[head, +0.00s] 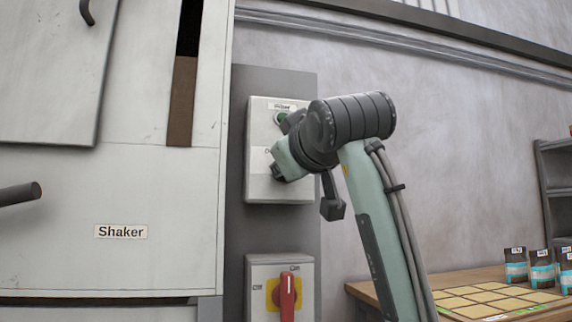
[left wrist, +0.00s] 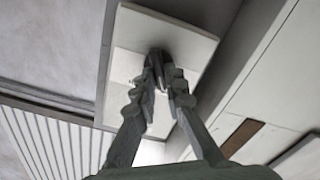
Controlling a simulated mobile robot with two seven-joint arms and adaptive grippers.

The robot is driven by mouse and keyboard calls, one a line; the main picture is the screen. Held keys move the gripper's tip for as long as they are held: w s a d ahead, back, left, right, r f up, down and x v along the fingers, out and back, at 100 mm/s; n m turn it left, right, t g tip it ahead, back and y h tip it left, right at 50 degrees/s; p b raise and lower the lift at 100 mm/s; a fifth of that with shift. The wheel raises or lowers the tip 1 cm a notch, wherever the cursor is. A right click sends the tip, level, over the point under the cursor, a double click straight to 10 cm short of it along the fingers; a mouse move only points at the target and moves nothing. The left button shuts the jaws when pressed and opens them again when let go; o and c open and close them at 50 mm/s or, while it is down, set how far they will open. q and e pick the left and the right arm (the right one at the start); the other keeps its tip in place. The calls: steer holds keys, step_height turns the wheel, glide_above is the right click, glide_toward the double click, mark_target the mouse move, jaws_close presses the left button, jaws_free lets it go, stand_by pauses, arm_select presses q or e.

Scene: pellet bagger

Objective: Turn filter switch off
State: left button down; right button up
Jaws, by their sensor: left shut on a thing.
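In the left wrist view, the gripper (left wrist: 161,82) is shut on a dark switch knob (left wrist: 157,56) on the box's pale face (left wrist: 190,40). The fingers mostly cover the knob, so its setting cannot be told. My right gripper is in neither view.
A second box below has an upright red handle (head: 287,293) on a yellow plate. A large pale cabinet labelled Shaker (head: 121,232) stands close on the left. On the right, a table (head: 490,278) holds yellow tiles and several small dark-and-blue bags (head: 541,270).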

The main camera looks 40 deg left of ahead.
arm_select(q)
steer(key=c, duration=1.6)
jaws_free()
steer(key=v, duration=1.2)
steer(key=shift+s, duration=0.1)
